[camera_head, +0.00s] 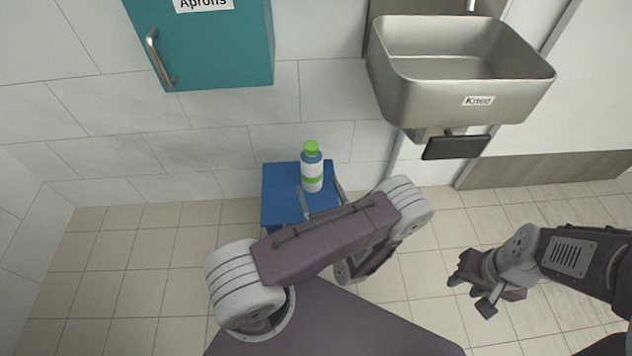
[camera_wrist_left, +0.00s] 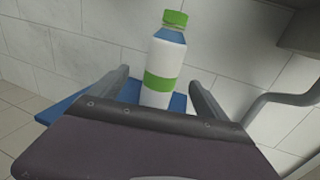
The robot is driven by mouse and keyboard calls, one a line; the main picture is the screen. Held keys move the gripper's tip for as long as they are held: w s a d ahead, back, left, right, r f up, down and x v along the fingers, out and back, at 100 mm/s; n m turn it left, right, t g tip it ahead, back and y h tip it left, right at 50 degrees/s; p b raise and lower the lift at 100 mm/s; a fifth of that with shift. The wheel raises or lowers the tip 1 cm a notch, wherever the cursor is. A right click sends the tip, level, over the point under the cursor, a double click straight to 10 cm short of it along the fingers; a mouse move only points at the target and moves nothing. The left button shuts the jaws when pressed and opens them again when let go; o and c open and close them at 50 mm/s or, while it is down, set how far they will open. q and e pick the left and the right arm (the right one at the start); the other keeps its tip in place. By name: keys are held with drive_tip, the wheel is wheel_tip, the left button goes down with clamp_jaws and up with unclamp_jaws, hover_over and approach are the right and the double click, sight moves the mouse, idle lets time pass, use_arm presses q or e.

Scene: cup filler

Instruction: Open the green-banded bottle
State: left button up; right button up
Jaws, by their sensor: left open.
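The green-banded bottle (camera_head: 312,172) stands upright on a small blue stand (camera_head: 281,190) by the wall. It has a white body with a green band, a blue shoulder and a green cap (camera_head: 311,146) that is on. My left gripper (camera_head: 320,188) is open, with its fingers at either side of the bottle's lower part in the head view. In the left wrist view, the bottle (camera_wrist_left: 159,66) shows between and beyond the two open fingers (camera_wrist_left: 158,88), with visible gaps on both sides. My right gripper (camera_head: 474,282) hangs low over the floor at right, away from the bottle; its jaws look apart.
A teal cabinet (camera_head: 215,50) labelled Aprons hangs on the wall above left of the bottle. A steel sink (camera_head: 430,95) with a black knee pad (camera_head: 456,147) juts out at upper right. The tiled floor (camera_head: 130,270) at left is clear.

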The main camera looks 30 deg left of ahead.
sight(314, 178)
use_arm(q)
drive_tip(key=shift+d+f, duration=0.35)
drive_tip(key=shift+f, duration=0.2)
drive_tip(key=shift+r, duration=0.1)
drive_tip(key=b+x, duration=0.1)
drive_tip(key=x, duration=0.2)
drive_tip(key=shift+a, duration=0.25)
drive_tip(key=shift+w+a, duration=0.25)
drive_tip(key=shift+w, duration=0.05)
drive_tip(key=b+x, duration=0.3)
drive_tip(key=x, duration=0.1)
drive_tip(key=shift+w+a, duration=0.25)
drive_tip(key=shift+w, duration=0.25)
clamp_jaws()
use_arm(e)
wheel_tip(314, 178, down, 5)
drive_tip(key=shift+r, duration=0.1)
